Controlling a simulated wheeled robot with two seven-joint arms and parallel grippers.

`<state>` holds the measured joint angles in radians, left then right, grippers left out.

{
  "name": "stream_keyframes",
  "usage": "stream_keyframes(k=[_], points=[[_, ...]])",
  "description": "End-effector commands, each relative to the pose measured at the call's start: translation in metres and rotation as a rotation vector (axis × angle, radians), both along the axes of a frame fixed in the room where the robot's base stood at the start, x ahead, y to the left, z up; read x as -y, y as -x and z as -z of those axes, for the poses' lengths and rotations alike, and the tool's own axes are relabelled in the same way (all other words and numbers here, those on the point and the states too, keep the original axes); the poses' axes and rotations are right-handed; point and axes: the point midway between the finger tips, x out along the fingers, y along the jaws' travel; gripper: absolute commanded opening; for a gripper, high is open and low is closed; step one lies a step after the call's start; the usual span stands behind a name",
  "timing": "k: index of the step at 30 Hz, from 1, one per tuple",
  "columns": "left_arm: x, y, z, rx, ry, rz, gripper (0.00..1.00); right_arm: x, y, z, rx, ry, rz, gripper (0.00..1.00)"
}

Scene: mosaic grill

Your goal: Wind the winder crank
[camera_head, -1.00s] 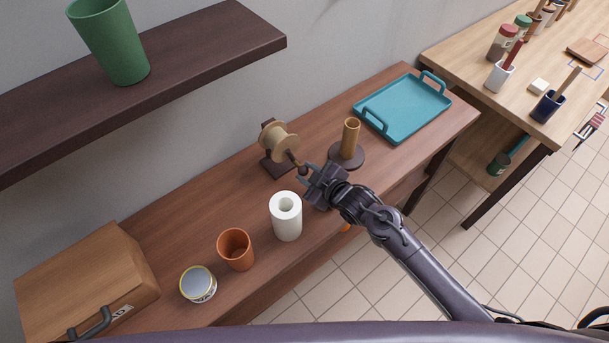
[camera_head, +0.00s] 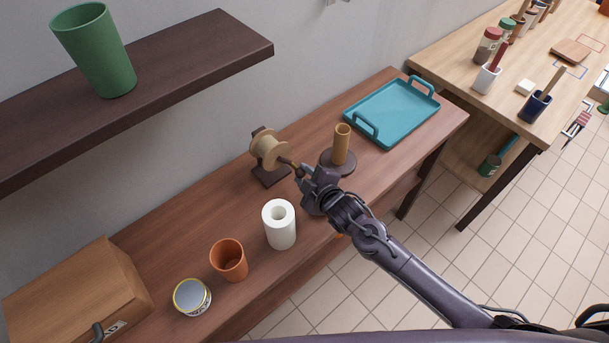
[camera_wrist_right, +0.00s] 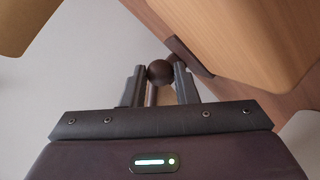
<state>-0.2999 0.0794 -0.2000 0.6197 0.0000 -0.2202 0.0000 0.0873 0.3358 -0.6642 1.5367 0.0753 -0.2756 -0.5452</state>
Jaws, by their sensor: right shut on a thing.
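The winder is a pale wooden spool (camera_head: 268,150) on a dark brown stand (camera_head: 271,176) near the wall on the brown table. Its crank reaches from the spool towards my right gripper (camera_head: 302,176). In the right wrist view, the crank's dark round knob (camera_wrist_right: 160,72) sits between the two fingers of my right gripper (camera_wrist_right: 159,80), which is shut on it. The crank's far end is mostly hidden by the gripper in the head view. My left gripper is not in view.
A white paper roll (camera_head: 280,228), an orange cup (camera_head: 229,262) and a tin (camera_head: 192,298) stand to the front left. A holder with a wooden post (camera_head: 342,145) stands close right of my gripper, and a teal tray (camera_head: 395,112) lies behind it. A dark shelf (camera_head: 190,60) overhangs the left.

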Motion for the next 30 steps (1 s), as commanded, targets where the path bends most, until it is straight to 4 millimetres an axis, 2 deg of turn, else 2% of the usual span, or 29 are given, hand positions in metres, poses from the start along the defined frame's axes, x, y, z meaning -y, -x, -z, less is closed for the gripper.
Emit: stream_keyframes(k=[4, 5, 9, 20, 30], points=[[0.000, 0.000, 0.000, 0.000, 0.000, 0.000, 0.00, 0.000, 0.000, 0.001, -0.002, 0.001, 0.000, 0.00], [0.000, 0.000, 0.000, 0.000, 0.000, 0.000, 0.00, 0.000, 0.000, 0.001, -0.002, 0.001, 0.000, 0.31], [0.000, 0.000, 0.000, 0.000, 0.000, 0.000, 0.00, 0.000, 0.000, 0.001, -0.002, -0.001, -0.001, 0.48], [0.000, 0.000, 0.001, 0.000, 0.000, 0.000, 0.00, 0.003, 0.005, -0.001, -0.002, 0.000, 0.001, 0.48], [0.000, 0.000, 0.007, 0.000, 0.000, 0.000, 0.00, 0.023, 0.048, -0.020, -0.003, 0.000, -0.001, 0.48]])
